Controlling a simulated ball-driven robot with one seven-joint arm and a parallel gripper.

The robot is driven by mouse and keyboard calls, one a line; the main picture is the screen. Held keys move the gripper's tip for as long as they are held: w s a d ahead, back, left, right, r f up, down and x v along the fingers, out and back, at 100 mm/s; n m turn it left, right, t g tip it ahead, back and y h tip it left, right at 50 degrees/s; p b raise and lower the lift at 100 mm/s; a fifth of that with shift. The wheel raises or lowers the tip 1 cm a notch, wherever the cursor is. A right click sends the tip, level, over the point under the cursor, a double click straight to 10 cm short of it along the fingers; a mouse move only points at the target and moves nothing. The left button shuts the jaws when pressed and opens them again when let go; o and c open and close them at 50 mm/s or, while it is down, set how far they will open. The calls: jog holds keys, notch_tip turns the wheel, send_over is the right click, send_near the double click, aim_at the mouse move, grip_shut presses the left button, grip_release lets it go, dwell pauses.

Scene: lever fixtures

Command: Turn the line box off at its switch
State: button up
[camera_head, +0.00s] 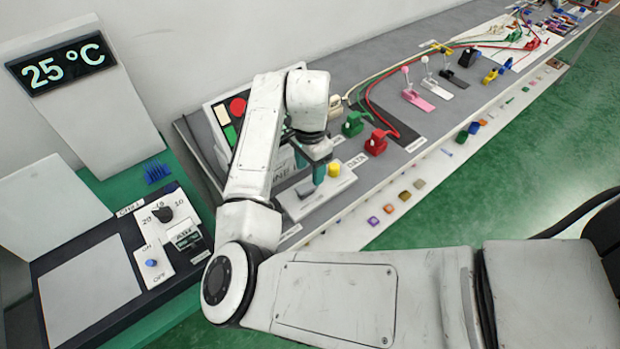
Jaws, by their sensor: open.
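A white box with lettering that ends in "INE" (281,170) stands on the grey bench, partly hidden behind my arm. In front of it lies a low white block (321,203) with a dark piece (305,190) and a yellow piece (334,169) on top. A "DATA" label is beside it. I cannot tell for certain which part is the line box's switch. My gripper (311,172) points down with teal fingers, close above the low white block. It is open and seems to hold nothing; whether it touches the block is unclear.
A panel with a red round button (237,107) stands behind my arm. Green (353,124) and red (376,142) clamps, cables and upright levers (416,88) fill the bench to the right. At left is a control unit with a black knob (162,214) and blue toggle (151,263).

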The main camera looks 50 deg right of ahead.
aim_at(310, 185)
jog(key=shift+f, duration=2.6)
jog(key=shift+c, duration=0.4)
grip_shut()
jog(key=shift+w+a+f+g+h+b, duration=0.1)
jog(key=shift+a+g+h+b, duration=0.1)
jog(key=shift+h+b, duration=0.3)
jog(key=shift+a+g+h+b, duration=0.1)
jog(key=shift+g+h+b, duration=0.1)
jog(key=shift+h, duration=0.5)
jog(key=shift+a+h+b, duration=0.2)
jog(key=shift+h+b, duration=0.55)
jog(key=shift+h, duration=0.15)
jog(key=shift+r+g+h, duration=0.3)
jog(key=shift+w, duration=0.1)
jog(key=shift+o, duration=0.4)
grip_release()
